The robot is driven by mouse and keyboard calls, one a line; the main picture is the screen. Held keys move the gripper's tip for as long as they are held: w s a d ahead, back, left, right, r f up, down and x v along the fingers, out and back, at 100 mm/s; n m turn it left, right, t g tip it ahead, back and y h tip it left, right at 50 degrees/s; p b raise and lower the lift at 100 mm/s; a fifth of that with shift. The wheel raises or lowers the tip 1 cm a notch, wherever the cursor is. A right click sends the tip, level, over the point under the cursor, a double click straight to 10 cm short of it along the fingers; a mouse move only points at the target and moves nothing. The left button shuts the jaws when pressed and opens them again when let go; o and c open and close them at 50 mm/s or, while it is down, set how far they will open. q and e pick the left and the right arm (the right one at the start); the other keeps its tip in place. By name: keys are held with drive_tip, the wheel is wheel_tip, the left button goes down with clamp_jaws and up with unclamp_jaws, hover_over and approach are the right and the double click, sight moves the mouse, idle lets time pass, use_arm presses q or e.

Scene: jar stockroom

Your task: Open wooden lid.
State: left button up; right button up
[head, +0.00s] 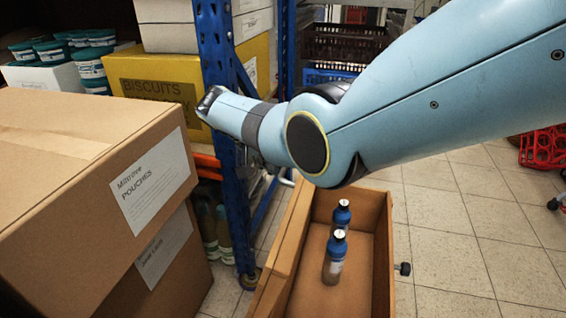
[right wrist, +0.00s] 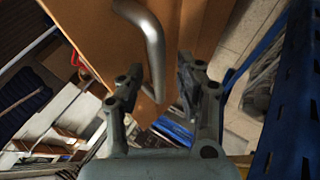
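A wooden box (head: 384,235) stands on the floor with its top uncovered. Its wooden lid (head: 286,245) appears raised along the box's left side, seen nearly edge-on. In the right wrist view, a curved metal handle (right wrist: 152,40) is fixed to the brown wooden panel (right wrist: 95,30). My right gripper (right wrist: 158,85) is open, its fingers apart on either side of the handle's lower end. Contact is not clear. In the head view my right arm mostly hides this gripper. My left gripper is not in view.
Stacked cardboard boxes (head: 75,190) fill the left. A blue rack post (head: 228,130) stands close to my right gripper. A yellow biscuits box (head: 160,85) sits on the shelf. A red crate (head: 543,150) is at far right. Tiled floor (head: 460,240) right of the box is clear.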

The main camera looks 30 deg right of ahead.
drive_tip(key=v, duration=1.2)
